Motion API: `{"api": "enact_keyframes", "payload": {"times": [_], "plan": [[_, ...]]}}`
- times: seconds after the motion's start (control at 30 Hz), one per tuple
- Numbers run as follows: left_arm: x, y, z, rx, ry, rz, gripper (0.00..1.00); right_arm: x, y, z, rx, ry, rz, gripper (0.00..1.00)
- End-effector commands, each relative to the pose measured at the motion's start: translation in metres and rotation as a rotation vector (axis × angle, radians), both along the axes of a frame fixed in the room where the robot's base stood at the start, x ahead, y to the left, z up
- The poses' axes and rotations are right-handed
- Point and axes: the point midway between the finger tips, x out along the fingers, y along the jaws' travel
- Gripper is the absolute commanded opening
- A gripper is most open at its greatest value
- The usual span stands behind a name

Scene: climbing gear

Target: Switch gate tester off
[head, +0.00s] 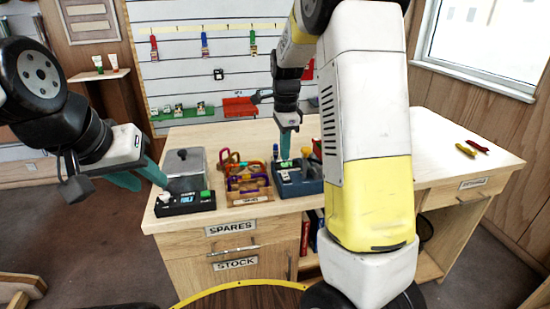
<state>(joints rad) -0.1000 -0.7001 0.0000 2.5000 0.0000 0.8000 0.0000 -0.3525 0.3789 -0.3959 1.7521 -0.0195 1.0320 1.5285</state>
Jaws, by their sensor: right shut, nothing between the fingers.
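The fingers hide part of the device's top. My left gripper (153,186) is open and empty, beside a black unit (186,205) with a blue display, a green button and a white knob, at the bench's front left corner.
A wooden rack of carabiners (250,190) stands between the two devices. A grey lidded box (186,165) is behind the black unit. Red and yellow tools (472,148) lie at the right. The bench top (445,140) is clear around them. My right arm hides the middle.

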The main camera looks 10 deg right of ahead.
Motion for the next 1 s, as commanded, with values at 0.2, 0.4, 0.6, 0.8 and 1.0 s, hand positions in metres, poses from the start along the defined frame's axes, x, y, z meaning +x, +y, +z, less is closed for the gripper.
{"api": "enact_keyframes", "payload": {"times": [0.2, 0.4, 0.6, 0.8, 1.0], "plan": [[0.0, 0.0, 0.0, 0.0, 0.0, 0.0, 0.36, 0.0, 0.0, -0.035, 0.0, 0.002, -0.001, 0.0], [0.0, 0.0, 0.0, 0.0, 0.0, 0.0, 0.36, 0.0, 0.0, -0.048, 0.0, 0.0, 0.0, 0.0], [0.0, 0.0, 0.0, 0.0, 0.0, 0.0, 0.36, 0.0, 0.0, -0.048, 0.0, -0.001, 0.0, 0.0], [0.0, 0.0, 0.0, 0.0, 0.0, 0.0, 0.36, 0.001, 0.0, -0.05, -0.002, 0.016, 0.0, 0.0], [0.0, 0.0, 0.0, 0.0, 0.0, 0.0, 0.36, 0.002, 0.0, -0.052, -0.003, 0.048, -0.001, 0.0]]}}
